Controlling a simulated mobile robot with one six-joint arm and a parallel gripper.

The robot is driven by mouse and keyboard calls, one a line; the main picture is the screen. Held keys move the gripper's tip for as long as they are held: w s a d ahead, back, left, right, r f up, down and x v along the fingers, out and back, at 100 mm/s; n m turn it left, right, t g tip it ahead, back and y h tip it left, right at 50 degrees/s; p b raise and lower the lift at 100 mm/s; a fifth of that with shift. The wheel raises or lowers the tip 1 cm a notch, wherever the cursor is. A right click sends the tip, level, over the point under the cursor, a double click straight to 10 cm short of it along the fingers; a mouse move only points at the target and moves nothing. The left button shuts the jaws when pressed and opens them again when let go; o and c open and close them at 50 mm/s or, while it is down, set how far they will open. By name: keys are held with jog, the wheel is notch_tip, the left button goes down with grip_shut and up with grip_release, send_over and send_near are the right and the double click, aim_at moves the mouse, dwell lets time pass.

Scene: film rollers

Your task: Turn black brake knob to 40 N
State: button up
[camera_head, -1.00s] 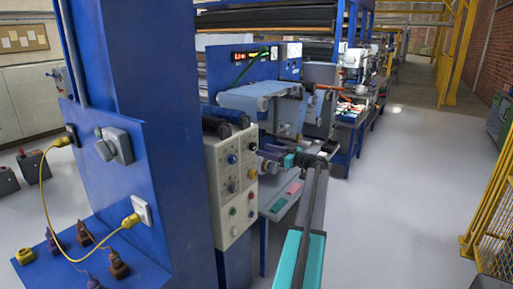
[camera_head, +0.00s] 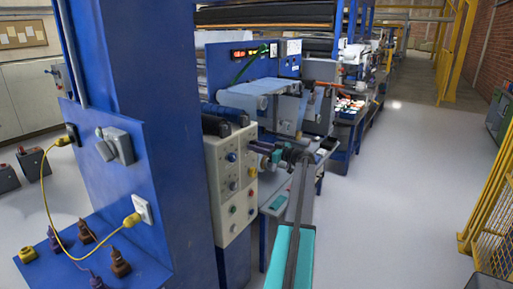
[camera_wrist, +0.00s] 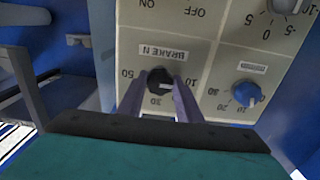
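The black brake knob (camera_wrist: 160,80) sits on the cream control panel (camera_wrist: 222,62), under the label "BRAKE N", which appears upside down in the wrist view. The numbers 50, 30 and 10 stand around it; its pointer is too small to read surely. My gripper (camera_wrist: 160,82) has one finger on each side of the knob, with narrow gaps seeming to show beside it. I cannot tell whether either finger touches it. In the head view, my gripper (camera_head: 262,148) is at the right edge of the panel (camera_head: 226,205), and the brake knob cannot be made out.
A blue knob (camera_wrist: 247,93) is beside the brake knob, and another dial (camera_wrist: 285,6) is near the top right. A large blue column (camera_head: 150,100) stands left of the panel. Rollers (camera_head: 250,95) lie behind my gripper. Grey floor at the right is open.

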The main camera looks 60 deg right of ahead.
jog(key=shift+c, duration=1.1)
